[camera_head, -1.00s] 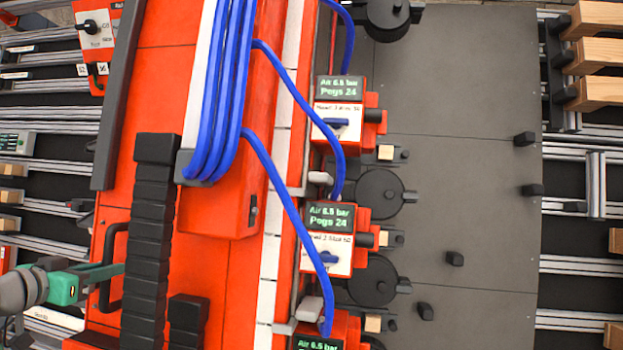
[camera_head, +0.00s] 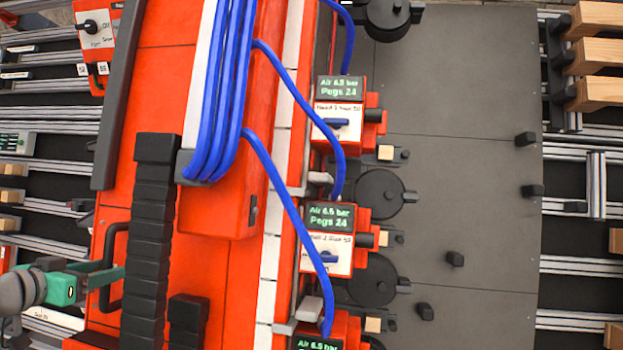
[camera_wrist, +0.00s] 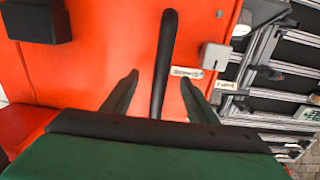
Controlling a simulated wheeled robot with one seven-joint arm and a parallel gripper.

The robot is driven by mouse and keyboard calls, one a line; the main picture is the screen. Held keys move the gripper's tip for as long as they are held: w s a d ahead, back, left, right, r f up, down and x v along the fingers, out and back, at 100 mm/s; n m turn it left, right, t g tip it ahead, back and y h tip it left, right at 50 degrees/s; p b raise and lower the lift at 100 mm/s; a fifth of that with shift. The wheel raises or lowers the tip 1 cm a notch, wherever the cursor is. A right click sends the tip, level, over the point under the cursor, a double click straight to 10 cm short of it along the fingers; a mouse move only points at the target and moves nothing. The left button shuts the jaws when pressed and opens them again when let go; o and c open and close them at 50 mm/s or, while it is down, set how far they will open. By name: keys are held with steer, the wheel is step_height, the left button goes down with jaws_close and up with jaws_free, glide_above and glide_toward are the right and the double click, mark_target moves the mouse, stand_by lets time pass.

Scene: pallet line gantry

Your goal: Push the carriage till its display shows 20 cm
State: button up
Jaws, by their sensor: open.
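The carriage (camera_head: 150,100) is a large red body filling the left half of the head view. Its black bar handle (camera_head: 112,265) is at the lower left. The handle (camera_wrist: 163,65) also shows in the wrist view, standing between my two fingers. My gripper (camera_head: 108,275) is green with dark fingers and is open, one finger on each side of the handle. I cannot tell whether either finger touches it. Small screens (camera_head: 339,89) on the heads read "Air 6.5 bar, Pegs 24". I can make out no centimetre reading in either view.
Blue hoses (camera_head: 225,90) and a black segmented cable chain (camera_head: 150,235) lie on the carriage. A grey bed (camera_head: 465,165) with black stops is to the right. Wooden blocks (camera_head: 598,52) stand at the upper right. A switch box (camera_head: 97,27) is at the upper left.

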steer(key=v, duration=0.9)
steer(key=shift+s+r, duration=0.15)
steer(key=shift+s, duration=0.25)
